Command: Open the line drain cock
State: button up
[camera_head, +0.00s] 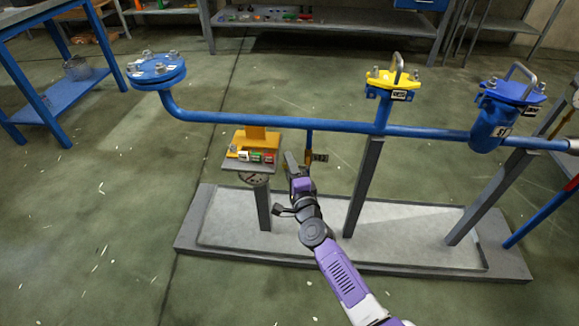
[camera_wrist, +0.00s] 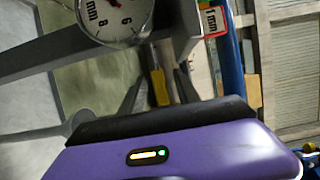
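A thin blue drain line (camera_head: 309,139) hangs from the long blue pipe, with a small dark and brass cock and tag (camera_head: 317,157) on it. My gripper (camera_head: 289,160) is just left of this cock in the head view, with its fingers small and seen from behind. I see no clear contact. The wrist view shows a blue vertical pipe (camera_wrist: 231,60), a red-edged "1 mm" tag (camera_wrist: 213,19) and a yellow bar (camera_wrist: 158,86) that may be a handle. My purple gripper body fills the lower part of that view.
A small stand (camera_head: 244,165) with coloured blocks is left of my gripper. A round dial gauge (camera_wrist: 113,14) is close in the wrist view. The blue pipe (camera_head: 270,122) crosses above, and a grey post (camera_head: 363,185) stands to the right. The base plate (camera_head: 410,235) lies below.

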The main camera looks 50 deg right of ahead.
grip_shut()
dwell(1.4)
